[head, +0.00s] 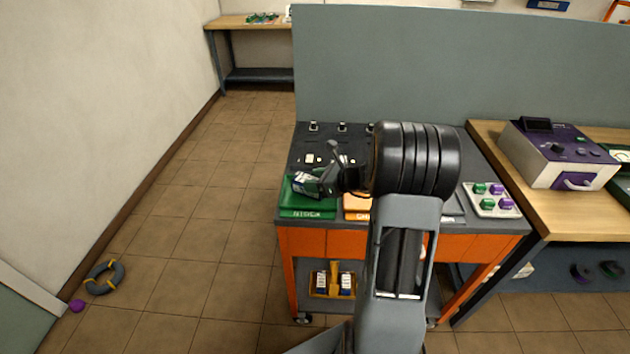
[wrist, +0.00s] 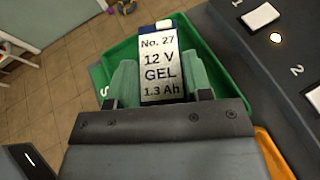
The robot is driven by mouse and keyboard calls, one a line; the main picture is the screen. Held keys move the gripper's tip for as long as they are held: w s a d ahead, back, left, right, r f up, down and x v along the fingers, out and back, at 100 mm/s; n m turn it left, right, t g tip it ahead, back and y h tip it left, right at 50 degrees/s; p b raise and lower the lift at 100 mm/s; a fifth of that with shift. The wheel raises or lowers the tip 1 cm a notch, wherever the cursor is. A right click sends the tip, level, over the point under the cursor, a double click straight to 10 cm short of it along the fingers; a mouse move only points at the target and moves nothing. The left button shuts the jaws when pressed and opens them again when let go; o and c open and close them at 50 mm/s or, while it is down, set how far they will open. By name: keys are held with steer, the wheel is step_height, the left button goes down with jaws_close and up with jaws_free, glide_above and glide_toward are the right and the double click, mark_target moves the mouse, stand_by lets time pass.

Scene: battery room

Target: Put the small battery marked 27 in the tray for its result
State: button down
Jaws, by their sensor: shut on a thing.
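The small battery marked No. 27 (wrist: 159,68) shows its label in the wrist view, reading 12 V GEL 1.3 Ah. My gripper (wrist: 160,85) is shut on it, one green finger on each side. The green tray (wrist: 211,72) lies beneath and around the battery in that view. In the head view, my gripper (head: 318,185) and the battery (head: 304,181) are over the green tray (head: 310,212) at the left end of the cart. I cannot tell whether the battery touches the tray floor. An orange tray (head: 357,204) sits to its right, partly hidden by my arm.
The cart's dark top (head: 308,142) has several small switches and white labels behind the trays. A white pad with green and purple knobs (head: 492,200) lies at its right. A purple and white device (head: 556,155) stands on the wooden bench. A grey ring (head: 104,277) lies on the floor.

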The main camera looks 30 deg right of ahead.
stand_by(0.3)
steer(key=c, duration=0.5)
jaws_free()
steer(key=shift+f, duration=0.1)
steer(key=shift+c, duration=0.2)
steer(key=shift+d+r, duration=0.1)
steer(key=shift+r, duration=0.15)
steer(key=v, duration=1.1)
steer(key=s+a+n+g+h, duration=0.2)
steer(key=s+a+n, duration=0.2)
steer(key=n, duration=0.5)
steer(key=s+a+r+n+g+h, duration=0.1)
steer(key=s+a+n+g+h, duration=0.1)
steer(key=a+n, duration=0.6)
steer(key=s+a+n+g+h, duration=0.3)
steer(key=s+a+n, duration=0.3)
steer(key=n, duration=0.5)
steer(key=shift+s+r+n+h, duration=0.2)
steer(key=shift+s+n+h, duration=0.1)
steer(key=shift+s+h, duration=0.3)
